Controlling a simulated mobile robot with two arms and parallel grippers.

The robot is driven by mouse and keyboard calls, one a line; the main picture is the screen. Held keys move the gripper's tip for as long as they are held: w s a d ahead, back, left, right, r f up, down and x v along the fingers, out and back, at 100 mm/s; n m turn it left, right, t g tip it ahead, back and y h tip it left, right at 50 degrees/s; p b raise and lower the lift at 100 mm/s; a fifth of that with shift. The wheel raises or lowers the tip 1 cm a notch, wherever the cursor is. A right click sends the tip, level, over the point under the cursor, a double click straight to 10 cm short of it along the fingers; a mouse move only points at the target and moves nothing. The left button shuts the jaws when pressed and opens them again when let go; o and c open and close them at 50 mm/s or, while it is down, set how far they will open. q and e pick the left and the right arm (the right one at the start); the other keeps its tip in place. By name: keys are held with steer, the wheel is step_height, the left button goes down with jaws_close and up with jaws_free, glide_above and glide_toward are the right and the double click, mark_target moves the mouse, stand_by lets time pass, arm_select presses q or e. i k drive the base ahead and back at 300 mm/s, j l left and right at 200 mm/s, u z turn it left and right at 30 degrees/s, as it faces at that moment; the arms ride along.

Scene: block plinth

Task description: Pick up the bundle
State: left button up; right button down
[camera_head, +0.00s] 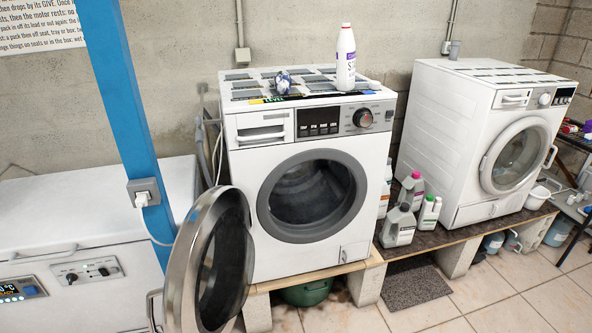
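A small blue-and-white rounded object (283,82), possibly the bundle, sits on top of the middle washing machine (245,190), left of a white bottle. It is too small to tell whether it is cloth. The washing machine's round door (222,262) hangs open to the left. Its drum (312,192) is dark inside, and I cannot tell whether anything lies in it. Neither of my grippers is in view.
A white bottle (345,58) stands on the washer. A blue post (128,110) and a white chest unit (70,215) are at left. Several bottles (398,226) stand between the washer and a second, closed machine (440,140).

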mark_target(282, 83)
steer(key=u, duration=0.35)
steer(key=i+l+u, duration=0.2)
steer(key=u, duration=0.15)
steer(key=i+l+u, duration=0.2)
steer(key=l+u, duration=0.15)
steer(key=l, duration=0.15)
steer(key=i+l+u, duration=0.1)
steer(key=l+u, duration=0.25)
